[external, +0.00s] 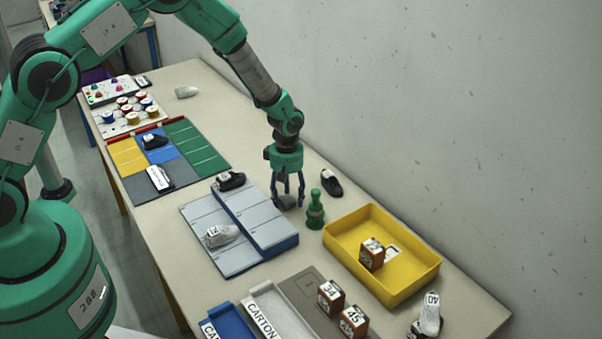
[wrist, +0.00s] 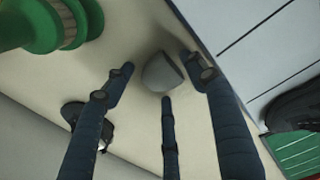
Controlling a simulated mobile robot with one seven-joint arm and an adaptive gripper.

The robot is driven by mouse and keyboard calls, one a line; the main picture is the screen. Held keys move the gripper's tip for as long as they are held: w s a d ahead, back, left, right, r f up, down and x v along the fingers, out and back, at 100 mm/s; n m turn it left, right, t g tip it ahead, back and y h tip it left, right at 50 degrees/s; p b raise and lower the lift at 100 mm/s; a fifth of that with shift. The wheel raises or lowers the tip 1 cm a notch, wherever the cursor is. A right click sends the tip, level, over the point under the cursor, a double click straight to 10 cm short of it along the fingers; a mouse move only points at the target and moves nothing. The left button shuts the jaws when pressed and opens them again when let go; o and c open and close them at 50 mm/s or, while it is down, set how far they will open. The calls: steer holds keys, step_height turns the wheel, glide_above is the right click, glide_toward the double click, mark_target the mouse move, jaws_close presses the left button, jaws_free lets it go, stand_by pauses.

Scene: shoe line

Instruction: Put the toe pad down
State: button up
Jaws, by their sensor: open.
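The toe pad, a small grey half-round piece (wrist: 162,72), lies on the bare table between the tips of my gripper's fingers. My gripper (wrist: 158,84) is open around it, with its three dark fingers spread and gaps showing between them and the pad. In the external view my gripper (external: 288,196) points straight down at the table, between the grey stepped board and the green bottle. The pad (external: 287,201) shows there as a dark patch low among the fingers, partly hidden by them.
The green bottle (external: 315,210) stands close on the right, and a black shoe (external: 331,183) lies behind it. The grey stepped board (external: 267,233) is close on the left, with shoes on it. A yellow tray (external: 408,283) holding a brown block is at front right.

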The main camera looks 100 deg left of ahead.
mark_target(288, 198)
step_height(288, 198, up, 12)
steer(key=shift+f, duration=0.2)
stand_by(0.4)
stand_by(0.5)
steer(key=shift+r, duration=0.1)
steer(key=w+d+r+m+t+y, duration=0.1)
steer(key=d+r+m, duration=0.5)
steer(key=d+r, duration=0.85)
steer(key=w+d+r+m+t, duration=0.15)
steer(key=d+r+m, duration=0.45)
steer(key=d+r, duration=0.8)
steer(key=s+d+r+m+t, duration=0.1)
steer(key=s+d+r+m, duration=0.75)
steer(key=d, duration=0.55)
steer(key=s+d+r+m+t, duration=0.1)
steer(key=s+d+r+m, duration=0.1)
steer(key=s+d, duration=0.3)
steer(key=s+d+r+m+t+h, duration=0.1)
steer(key=s+d+m, duration=0.3)
steer(key=s, duration=0.5)
steer(key=shift+d+r, duration=0.4)
steer(key=shift+d, duration=0.35)
